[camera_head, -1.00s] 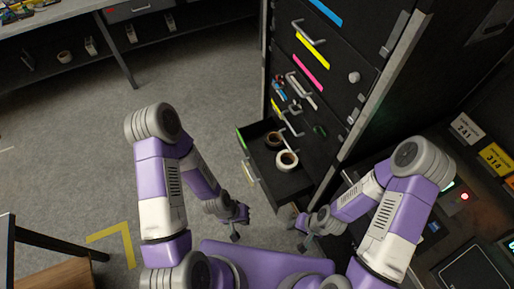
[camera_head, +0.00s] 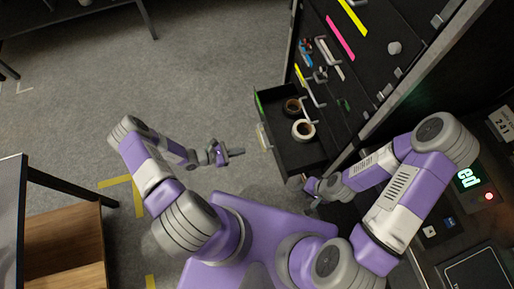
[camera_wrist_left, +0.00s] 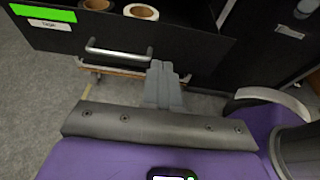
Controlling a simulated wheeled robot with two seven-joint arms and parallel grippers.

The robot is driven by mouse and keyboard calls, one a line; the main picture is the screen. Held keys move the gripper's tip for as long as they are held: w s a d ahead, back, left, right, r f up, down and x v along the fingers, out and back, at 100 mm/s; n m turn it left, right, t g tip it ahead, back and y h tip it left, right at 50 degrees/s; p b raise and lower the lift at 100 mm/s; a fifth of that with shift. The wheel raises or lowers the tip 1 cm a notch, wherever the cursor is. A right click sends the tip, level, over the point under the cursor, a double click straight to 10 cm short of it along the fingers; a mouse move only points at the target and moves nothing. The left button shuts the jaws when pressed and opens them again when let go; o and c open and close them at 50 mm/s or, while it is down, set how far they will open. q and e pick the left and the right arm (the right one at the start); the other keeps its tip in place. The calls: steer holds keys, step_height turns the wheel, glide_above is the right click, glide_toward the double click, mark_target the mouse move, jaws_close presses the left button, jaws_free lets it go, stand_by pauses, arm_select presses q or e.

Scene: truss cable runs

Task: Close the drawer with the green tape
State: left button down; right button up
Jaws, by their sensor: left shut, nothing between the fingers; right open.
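The drawer with the green tape (camera_wrist_left: 42,12) is pulled out of the black cabinet. Its front panel (camera_wrist_left: 180,48) has a metal bar handle (camera_wrist_left: 118,52) and a small white label in the left wrist view. It also shows open in the head view (camera_head: 286,165), with rolls of tape inside. My left gripper (camera_head: 238,153) is shut and empty, in front of the drawer front and pointing at it; in the left wrist view its fingers (camera_wrist_left: 163,75) are just right of the handle. I cannot tell whether they touch the panel. My right gripper (camera_head: 312,200) is open beside the drawer's near side.
A brown tape roll (camera_head: 292,107) and a white tape roll (camera_head: 303,130) lie in the drawer. Higher cabinet drawers with yellow tape (camera_head: 354,16) and pink tape (camera_head: 340,38) are shut. A wooden shelf unit (camera_head: 65,240) stands at lower left. The floor left of the drawer is clear.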

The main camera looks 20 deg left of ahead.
arm_select(q)
steer(key=b, duration=0.3)
glide_toward(275, 145)
steer(key=x, duration=0.5)
steer(key=shift+d+r, duration=0.15)
steer(key=shift+w+d, duration=0.35)
steer(key=shift+d, duration=0.15)
steer(key=shift+r, duration=0.1)
arm_select(e)
step_height(275, 145, down, 3)
steer(key=shift+r, duration=0.1)
